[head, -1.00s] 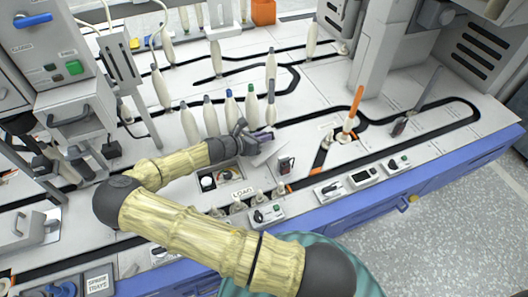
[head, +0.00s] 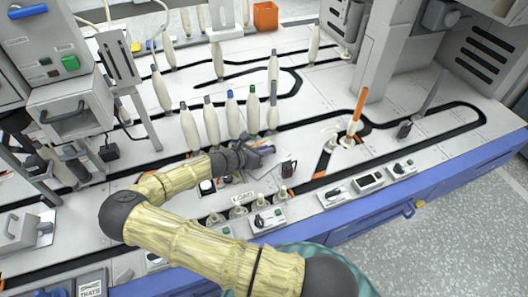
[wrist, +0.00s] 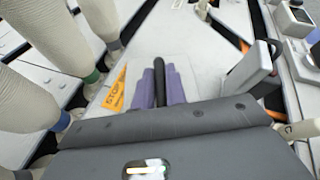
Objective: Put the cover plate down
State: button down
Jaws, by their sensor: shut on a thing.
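My gripper (wrist: 160,88) shows in the wrist view with its purple fingers close together around a dark bar, which looks like the handle of the cover plate. The cover plate (wrist: 205,55) looks like a flat pale panel under and beyond the fingers, hard to tell from the pale bench top. I cannot tell whether the plate touches the bench.
Several cream bobbins (head: 211,123) with coloured tips stand just behind my gripper. A peg with an orange top (head: 357,108) is further right. Control boxes (head: 368,183) line the front edge.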

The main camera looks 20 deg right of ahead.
jog(key=c, duration=1.4)
grip_release()
jog(key=shift+c, duration=0.2)
jog(key=shift+s+a+r+p, duration=0.1)
jog(key=shift+a+r+p, duration=0.2)
jog(key=shift+a, duration=0.1)
jog(key=p+v, duration=0.6)
jog(key=v, duration=0.4)
jog(key=shift+s+a, duration=0.15)
jog(key=shift+a, duration=0.25)
jog(key=shift+a+r, duration=0.1)
jog(key=shift+a, duration=0.1)
